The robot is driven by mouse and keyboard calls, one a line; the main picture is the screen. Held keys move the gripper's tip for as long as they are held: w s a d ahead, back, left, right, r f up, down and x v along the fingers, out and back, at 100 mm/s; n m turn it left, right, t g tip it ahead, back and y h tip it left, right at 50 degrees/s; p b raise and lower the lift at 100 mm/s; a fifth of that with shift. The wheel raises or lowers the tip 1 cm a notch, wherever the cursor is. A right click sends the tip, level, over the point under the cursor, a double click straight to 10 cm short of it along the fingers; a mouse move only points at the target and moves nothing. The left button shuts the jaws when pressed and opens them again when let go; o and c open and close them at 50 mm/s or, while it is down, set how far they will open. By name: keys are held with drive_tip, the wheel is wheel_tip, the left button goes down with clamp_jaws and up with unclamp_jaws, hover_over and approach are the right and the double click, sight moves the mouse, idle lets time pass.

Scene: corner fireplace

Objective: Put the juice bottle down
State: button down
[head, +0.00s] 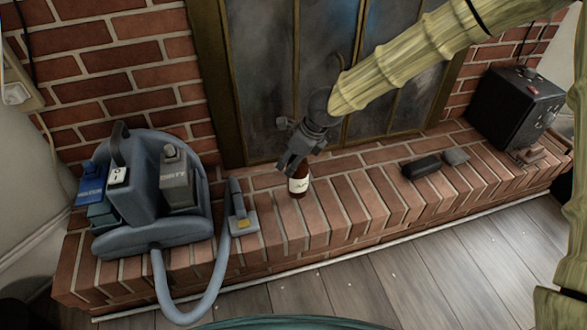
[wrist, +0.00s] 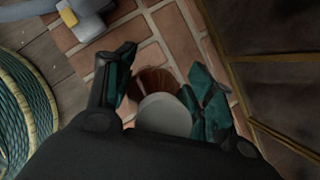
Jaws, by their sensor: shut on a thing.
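The juice bottle (head: 299,186) is dark brown-red with a pale label and is upright at the brick hearth (head: 343,206). My gripper (head: 290,170) is around its upper part from above, in front of the fireplace doors. In the wrist view my gripper (wrist: 160,90) has a finger on each side of the bottle (wrist: 163,115), shut on it. The bottle's round pale top faces the camera, with its brown body beyond. The bottle's base looks at or very near the bricks; whether it touches them I cannot tell.
A blue-grey carpet cleaner (head: 135,190) with a hose and nozzle (head: 241,215) stands left of the bottle. Dark small objects (head: 421,167) and a black box (head: 515,105) are to the right. Bare bricks lie between. A woven basket (wrist: 25,110) shows in the wrist view.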

drive_tip(key=shift+s+f+b, duration=0.1)
drive_tip(key=shift+f+b, duration=1.05)
drive_tip(key=shift+f, duration=0.7)
drive_tip(key=c, duration=0.5)
unclamp_jaws()
drive_tip(key=shift+c, duration=0.2)
drive_tip(key=p+v, duration=0.6)
drive_tip(key=v, duration=0.6)
drive_tip(key=shift+s, duration=0.1)
